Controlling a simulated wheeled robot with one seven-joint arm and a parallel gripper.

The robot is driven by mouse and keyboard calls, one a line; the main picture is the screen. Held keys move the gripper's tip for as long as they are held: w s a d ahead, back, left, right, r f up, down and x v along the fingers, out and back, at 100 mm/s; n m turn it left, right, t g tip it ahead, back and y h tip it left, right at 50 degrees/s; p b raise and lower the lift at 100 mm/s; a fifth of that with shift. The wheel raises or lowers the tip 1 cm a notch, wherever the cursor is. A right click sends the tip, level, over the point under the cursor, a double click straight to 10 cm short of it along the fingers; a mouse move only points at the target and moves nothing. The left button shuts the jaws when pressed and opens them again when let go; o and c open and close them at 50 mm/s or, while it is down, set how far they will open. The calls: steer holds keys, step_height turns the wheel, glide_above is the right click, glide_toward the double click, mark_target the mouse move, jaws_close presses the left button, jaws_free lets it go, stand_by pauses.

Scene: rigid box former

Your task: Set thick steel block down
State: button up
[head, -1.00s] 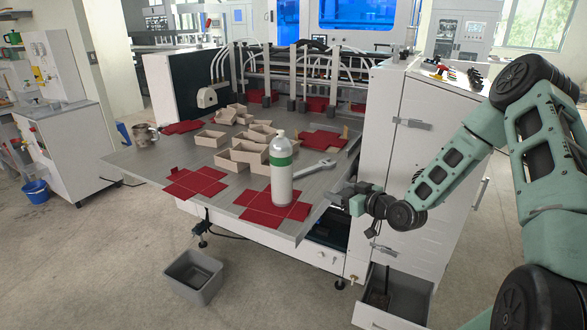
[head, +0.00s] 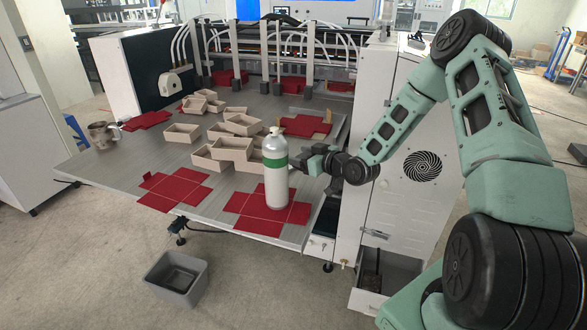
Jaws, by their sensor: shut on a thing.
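My gripper (head: 310,162) is over the right edge of the grey table, just right of the white and green bottle (head: 276,185). It is shut on the thick steel block, a small grey shape at the fingers that is hard to make out at this size. I cannot tell whether the block touches the tabletop. The bottle stands upright on a red cut-out sheet (head: 245,205) and is close to the fingertips in this view.
Several open tan boxes (head: 228,148) cluster mid-table. A second red sheet (head: 180,190) lies at the front left and a metal mug (head: 102,135) at the far left. A grey bin (head: 178,276) and an open drawer (head: 385,275) are below. The front-left tabletop (head: 105,170) is clear.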

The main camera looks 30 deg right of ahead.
mark_target(300, 180)
steer(key=shift+f+p, duration=0.6)
steer(key=shift+f, duration=2.5)
steer(key=shift+f, duration=0.2)
steer(key=o, duration=1.3)
steer(key=shift+c, duration=0.2)
steer(key=shift+r, duration=0.15)
